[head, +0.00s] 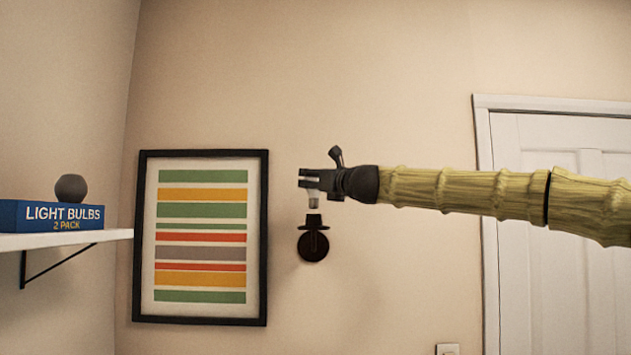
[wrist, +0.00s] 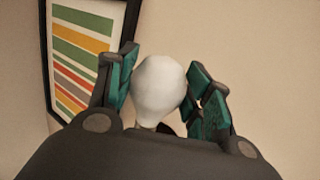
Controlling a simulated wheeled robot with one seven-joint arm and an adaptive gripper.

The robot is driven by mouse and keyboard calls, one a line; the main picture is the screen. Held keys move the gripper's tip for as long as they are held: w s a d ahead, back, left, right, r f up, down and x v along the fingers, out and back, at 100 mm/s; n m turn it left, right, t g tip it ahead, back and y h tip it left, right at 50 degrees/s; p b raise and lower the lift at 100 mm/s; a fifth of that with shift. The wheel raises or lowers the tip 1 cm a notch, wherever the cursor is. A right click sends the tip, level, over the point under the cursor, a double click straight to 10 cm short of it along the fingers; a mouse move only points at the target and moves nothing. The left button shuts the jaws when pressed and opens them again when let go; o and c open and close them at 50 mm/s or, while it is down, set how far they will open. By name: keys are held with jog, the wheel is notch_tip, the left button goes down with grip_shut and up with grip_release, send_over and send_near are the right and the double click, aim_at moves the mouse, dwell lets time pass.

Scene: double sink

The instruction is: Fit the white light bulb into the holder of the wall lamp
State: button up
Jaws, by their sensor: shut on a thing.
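The white light bulb (wrist: 158,85) sits between the teal finger pads of my gripper (wrist: 160,88) in the wrist view. In the head view my gripper (head: 308,180) is shut on it, and the bulb's lower part (head: 314,201) shows below the fingers. The dark wall lamp (head: 313,246) is on the wall, its holder (head: 314,223) opening upward. The bulb is upright and appears right above the holder. Whether its base touches or enters the holder I cannot tell. In the wrist view the lamp is mostly hidden behind the bulb and my gripper.
A framed striped picture (head: 200,238) hangs left of the lamp. Further left, a shelf (head: 60,240) holds a blue light bulb box (head: 50,215) and a dark round object (head: 70,188). A white door (head: 560,140) is at the right. The wall around the lamp is clear.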

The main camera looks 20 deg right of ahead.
aim_at(317, 194)
jog(key=shift+f+b, duration=1.85)
jog(key=shift+f, duration=0.1)
jog(key=o, duration=0.9)
jog(key=shift+c, duration=0.2)
jog(key=v, duration=1.2)
dwell(0.5)
